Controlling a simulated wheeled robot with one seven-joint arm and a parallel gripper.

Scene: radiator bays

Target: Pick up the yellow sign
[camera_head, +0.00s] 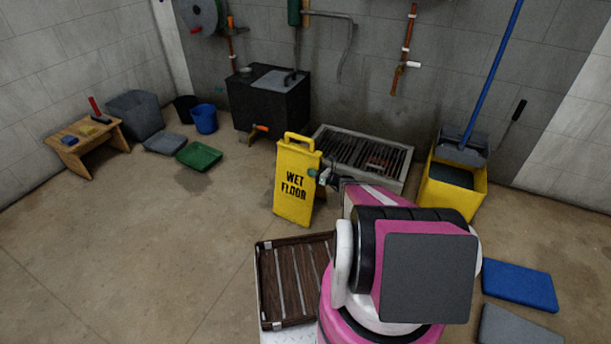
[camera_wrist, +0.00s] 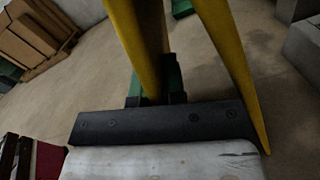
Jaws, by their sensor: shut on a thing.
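The yellow sign (camera_head: 296,187) with the words "WET FLOOR" stands upright on the concrete floor, in front of the floor grate. My gripper (camera_head: 321,176) is at the right edge of the sign, partly hidden behind my own arm. In the wrist view, the yellow panels of the sign (camera_wrist: 226,60) spread to both sides, and the green fingers of my gripper (camera_wrist: 153,92) are shut on a panel edge between them. I cannot tell whether the sign's feet touch the floor.
A slatted wooden tray (camera_head: 262,285) lies close in front of the sign. A floor grate (camera_head: 405,180) is behind it. A yellow mop bucket (camera_head: 447,195) stands to the right, a green tray (camera_head: 199,155) to the left.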

